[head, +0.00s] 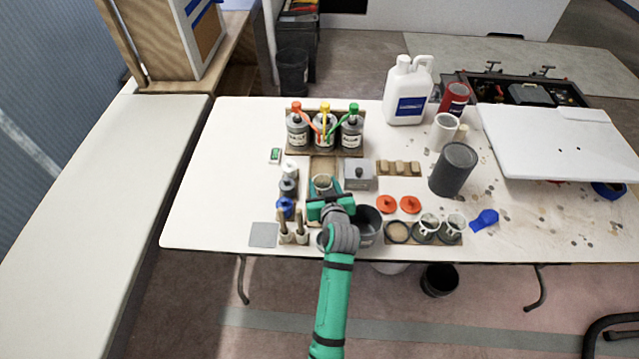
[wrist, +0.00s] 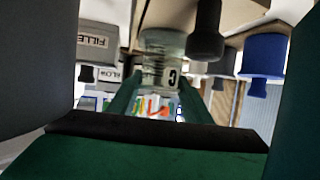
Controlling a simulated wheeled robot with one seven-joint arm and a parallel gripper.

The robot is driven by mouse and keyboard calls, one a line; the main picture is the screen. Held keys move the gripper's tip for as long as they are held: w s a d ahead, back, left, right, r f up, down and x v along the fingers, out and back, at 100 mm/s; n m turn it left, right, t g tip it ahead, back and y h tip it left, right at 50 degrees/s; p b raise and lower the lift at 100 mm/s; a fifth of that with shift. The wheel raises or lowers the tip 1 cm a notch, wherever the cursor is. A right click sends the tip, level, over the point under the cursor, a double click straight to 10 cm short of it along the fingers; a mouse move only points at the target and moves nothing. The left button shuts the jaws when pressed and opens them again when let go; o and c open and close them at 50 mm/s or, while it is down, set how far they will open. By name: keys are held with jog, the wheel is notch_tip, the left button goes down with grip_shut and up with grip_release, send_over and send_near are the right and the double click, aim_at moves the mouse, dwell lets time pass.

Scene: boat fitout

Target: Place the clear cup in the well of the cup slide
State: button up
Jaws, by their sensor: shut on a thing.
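The clear cup (head: 322,182) is in front of the three-bottle rack in the head view. It also shows in the wrist view (wrist: 162,45), with a dark letter mark on its side. My gripper (head: 323,192) is shut on the cup, one green finger on each side in the wrist view (wrist: 157,92). A brown wooden strip (head: 322,164), which looks like the cup slide, lies between the cup and the rack. The cup and gripper cover its near part. I cannot see the well or tell whether the cup touches the slide.
A grey box (head: 360,175) stands close right of the cup. Small bottles (head: 289,178) stand close on the left. A dark pot (head: 368,225) and brushes (head: 292,228) flank my wrist. The rack of bottles (head: 324,133) is behind. The table's left part (head: 215,170) is clear.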

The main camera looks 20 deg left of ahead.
jog(key=o, duration=0.9)
jog(key=shift+o, duration=0.6)
jog(key=shift+a, duration=0.1)
jog(key=shift+s, duration=0.1)
jog(key=v, duration=1.2)
